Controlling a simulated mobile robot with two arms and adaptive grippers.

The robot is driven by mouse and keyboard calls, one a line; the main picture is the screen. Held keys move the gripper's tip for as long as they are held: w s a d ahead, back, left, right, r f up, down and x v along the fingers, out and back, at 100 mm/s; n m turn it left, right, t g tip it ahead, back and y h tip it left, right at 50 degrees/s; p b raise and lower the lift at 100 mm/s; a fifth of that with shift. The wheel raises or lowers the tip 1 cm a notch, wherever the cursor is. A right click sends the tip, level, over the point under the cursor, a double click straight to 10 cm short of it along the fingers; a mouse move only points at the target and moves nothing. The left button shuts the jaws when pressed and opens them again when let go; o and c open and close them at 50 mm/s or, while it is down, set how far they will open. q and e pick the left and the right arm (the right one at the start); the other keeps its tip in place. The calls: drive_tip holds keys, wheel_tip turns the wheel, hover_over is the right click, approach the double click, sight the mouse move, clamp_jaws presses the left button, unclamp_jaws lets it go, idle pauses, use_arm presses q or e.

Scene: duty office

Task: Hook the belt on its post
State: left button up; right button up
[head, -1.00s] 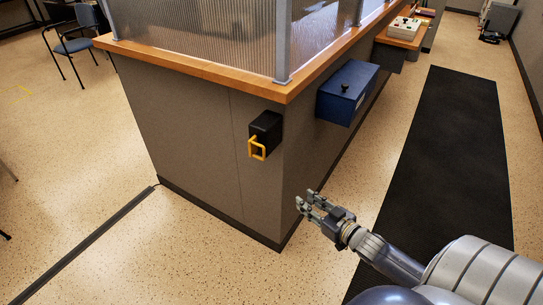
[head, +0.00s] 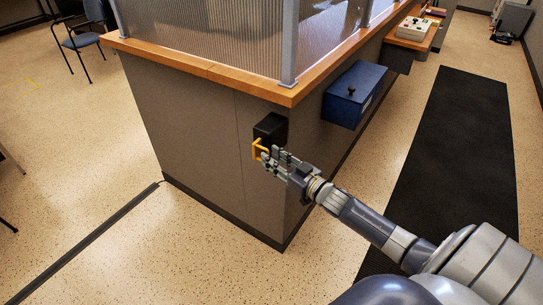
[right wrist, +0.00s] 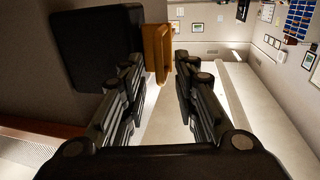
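The belt's yellow end loop (head: 259,149) sticks out from a black box (head: 271,128) on the grey counter's end wall. In the right wrist view the loop (right wrist: 157,52) shows as an orange-yellow piece between and just beyond the fingertips, beside the dark box (right wrist: 98,46). My right gripper (head: 269,158) is at the loop, its fingers apart. The wrist view shows the right gripper (right wrist: 156,72) open, with nothing clearly clamped. Whether a finger touches the loop cannot be told. No post for the belt is clearly visible. My left gripper is out of view.
The counter (head: 206,125) has a wooden top edge (head: 215,72) above the box. A blue box (head: 354,95) is fixed to its right side. A black mat (head: 446,170) lies on the right, and a dark floor strip (head: 85,243) at lower left. Open floor lies left of the counter.

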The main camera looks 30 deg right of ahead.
drive_tip(key=shift+w+a, duration=0.1)
drive_tip(key=shift+w, duration=0.55)
clamp_jaws()
